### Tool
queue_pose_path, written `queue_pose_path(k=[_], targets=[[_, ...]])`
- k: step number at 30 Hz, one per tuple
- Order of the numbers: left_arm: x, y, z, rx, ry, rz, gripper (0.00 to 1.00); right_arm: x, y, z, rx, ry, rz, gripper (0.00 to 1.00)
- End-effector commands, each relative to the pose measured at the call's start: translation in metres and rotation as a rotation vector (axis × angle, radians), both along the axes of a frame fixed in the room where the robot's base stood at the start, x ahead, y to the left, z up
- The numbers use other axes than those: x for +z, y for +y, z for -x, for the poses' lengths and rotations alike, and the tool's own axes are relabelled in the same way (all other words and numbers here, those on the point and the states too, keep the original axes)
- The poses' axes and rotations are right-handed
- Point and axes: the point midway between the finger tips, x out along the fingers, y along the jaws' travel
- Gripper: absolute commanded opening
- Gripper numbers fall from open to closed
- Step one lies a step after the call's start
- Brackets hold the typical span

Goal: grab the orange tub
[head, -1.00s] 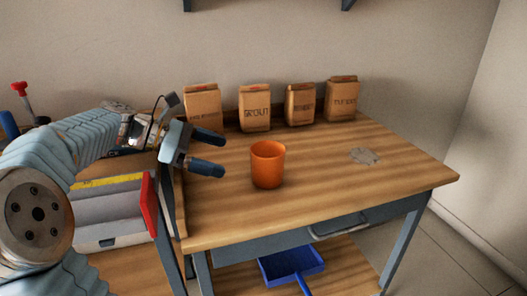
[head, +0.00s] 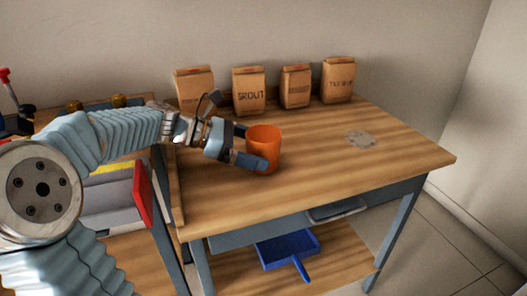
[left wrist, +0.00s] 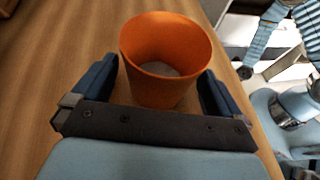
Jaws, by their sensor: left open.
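The orange tub (head: 265,143) stands upright on the wooden workbench (head: 330,170), near its left part. In the left wrist view the tub (left wrist: 165,75) is open at the top, with something pale at its bottom. My left gripper (head: 252,147) is open, with one finger on each side of the tub's near part. In the left wrist view the fingers of the gripper (left wrist: 160,88) flank the tub, with a small gap showing on the left side; contact on the right cannot be told. My right gripper is not in view.
Several brown paper bags (head: 249,91) stand along the back of the bench by the wall. A grey patch (head: 361,139) lies on the right of the top. A blue dustpan (head: 288,250) sits on the lower shelf. The bench's middle and right are mostly clear.

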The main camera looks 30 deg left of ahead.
Motion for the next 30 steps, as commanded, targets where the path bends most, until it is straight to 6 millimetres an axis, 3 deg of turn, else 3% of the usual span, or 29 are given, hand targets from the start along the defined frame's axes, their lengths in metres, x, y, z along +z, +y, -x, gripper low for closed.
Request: queue_pose_path(k=[4,12,21,30], targets=[[-0.0071,-0.0138,-0.0100,0.000,0.000,0.000,1.00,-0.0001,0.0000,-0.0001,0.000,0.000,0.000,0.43],[-0.0081,-0.0158,-0.0116,0.001,0.000,0.000,0.98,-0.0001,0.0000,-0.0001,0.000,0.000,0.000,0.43],[-0.0080,-0.0156,-0.0116,0.002,-0.001,0.000,0.53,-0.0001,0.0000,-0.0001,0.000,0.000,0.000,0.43],[-0.0048,-0.0153,-0.0117,0.001,-0.001,-0.001,0.52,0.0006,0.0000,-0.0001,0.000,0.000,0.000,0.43]])
